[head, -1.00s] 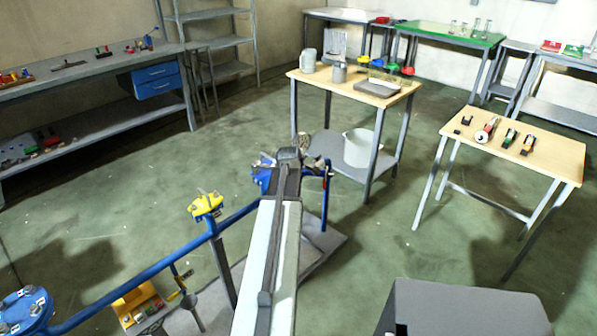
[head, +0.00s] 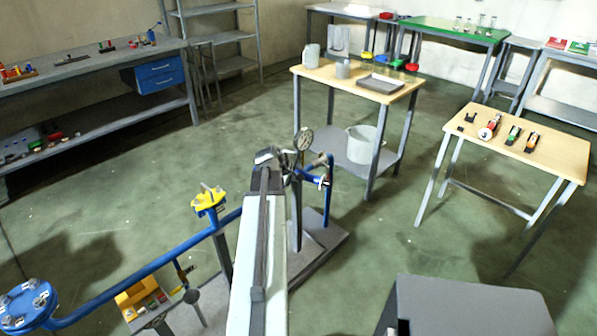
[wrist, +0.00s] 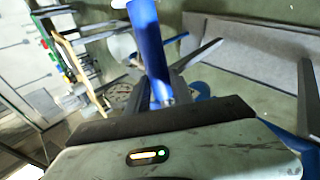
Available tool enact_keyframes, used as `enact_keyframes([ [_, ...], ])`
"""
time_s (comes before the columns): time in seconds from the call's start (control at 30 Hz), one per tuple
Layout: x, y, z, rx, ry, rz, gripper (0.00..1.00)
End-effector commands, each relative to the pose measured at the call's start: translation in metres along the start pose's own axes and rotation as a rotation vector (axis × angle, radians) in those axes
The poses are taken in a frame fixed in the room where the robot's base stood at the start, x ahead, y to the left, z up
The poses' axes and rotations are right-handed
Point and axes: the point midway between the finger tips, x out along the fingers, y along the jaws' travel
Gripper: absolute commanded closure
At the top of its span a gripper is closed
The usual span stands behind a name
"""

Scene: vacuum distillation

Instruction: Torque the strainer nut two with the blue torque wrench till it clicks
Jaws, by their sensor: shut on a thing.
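In the wrist view the blue torque wrench (wrist: 150,45) stands out from between the dark fingers of my gripper (wrist: 168,85), which is shut on it. In the head view my gripper (head: 268,156) is at the far end of my arm, over the blue pipework; the wrench cannot be made out there. A blue round flange (head: 28,303) with several nuts on top lies at the lower left, well away from my gripper. I cannot tell which nut is number two. My arm hides part of the pipework, and the wrench's working end is not clear.
A yellow valve (head: 208,199) stands on the blue pipe (head: 150,268) left of my arm. A pressure gauge (head: 303,139) is just right of my gripper. A wooden table (head: 545,165) with tools stands at the right. Open floor lies at centre left.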

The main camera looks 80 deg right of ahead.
Motion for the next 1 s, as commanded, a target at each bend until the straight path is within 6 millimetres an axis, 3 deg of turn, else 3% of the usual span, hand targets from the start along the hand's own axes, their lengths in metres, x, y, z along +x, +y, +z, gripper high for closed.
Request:
enact_keyframes([
  [0.57, -0.011, -0.010, -0.002, 0.060, -0.060, 0.003, 1.00],
  [1.0, -0.031, -0.031, -0.009, 0.180, -0.181, 0.006, 1.00],
])
